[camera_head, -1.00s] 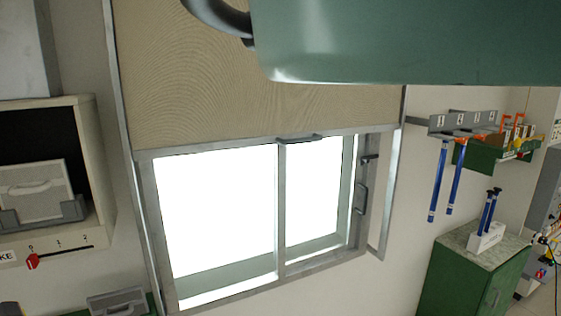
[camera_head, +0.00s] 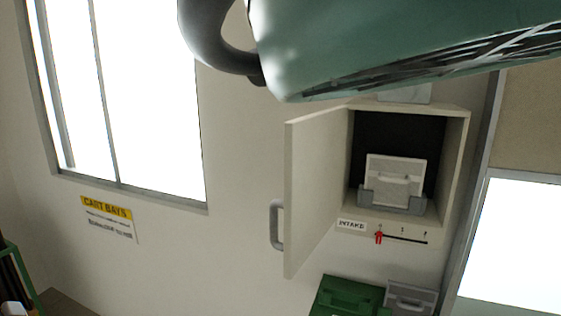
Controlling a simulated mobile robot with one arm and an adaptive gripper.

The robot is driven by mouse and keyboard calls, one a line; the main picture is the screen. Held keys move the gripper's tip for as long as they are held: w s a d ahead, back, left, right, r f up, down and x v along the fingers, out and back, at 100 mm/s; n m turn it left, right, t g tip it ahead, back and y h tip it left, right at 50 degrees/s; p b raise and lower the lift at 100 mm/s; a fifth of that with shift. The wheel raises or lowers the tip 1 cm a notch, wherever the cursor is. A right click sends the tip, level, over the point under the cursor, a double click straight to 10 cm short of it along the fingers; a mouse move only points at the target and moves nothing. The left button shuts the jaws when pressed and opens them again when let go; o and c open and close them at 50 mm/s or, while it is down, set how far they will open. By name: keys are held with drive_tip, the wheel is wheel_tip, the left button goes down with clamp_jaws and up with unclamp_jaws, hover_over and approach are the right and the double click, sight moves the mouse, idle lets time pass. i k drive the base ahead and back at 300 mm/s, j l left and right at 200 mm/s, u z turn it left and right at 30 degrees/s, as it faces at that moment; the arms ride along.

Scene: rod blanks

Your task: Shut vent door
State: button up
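The vent door (camera_head: 312,190) is a pale panel hinged on the left side of the intake box (camera_head: 457,160). It stands open, swung out to the left, with a grey handle (camera_head: 277,225) near its free edge. Inside the dark box a light grey filter-like panel (camera_head: 395,178) stands in a grey holder (camera_head: 392,203). Below the opening are an "INTAKE" label (camera_head: 351,225) and a red pointer (camera_head: 379,238) at the left end of a scale. My gripper is not in view.
A window (camera_head: 125,100) and a yellow "CART BAYS" sign (camera_head: 107,208) are on the wall at left. A green box (camera_head: 348,296) and a grey panel (camera_head: 410,299) sit below the intake. Another window (camera_head: 515,240) is at right. A green body with a dark tube fills the top.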

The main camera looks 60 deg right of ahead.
sight(314, 144)
drive_tip(key=i+z, duration=0.15)
drive_tip(key=i, duration=0.35)
drive_tip(key=i+j+z, duration=0.15)
drive_tip(key=i, duration=0.3)
drive_tip(key=i+j+z, duration=0.15)
drive_tip(key=i, duration=0.35)
drive_tip(key=i+z, duration=0.1)
drive_tip(key=z, duration=0.3)
drive_tip(key=i+j+z, duration=0.1)
drive_tip(key=z, duration=0.35)
drive_tip(key=j+z, duration=0.15)
drive_tip(key=z, duration=0.25)
drive_tip(key=i+j+z, duration=0.15)
drive_tip(key=z, duration=0.25)
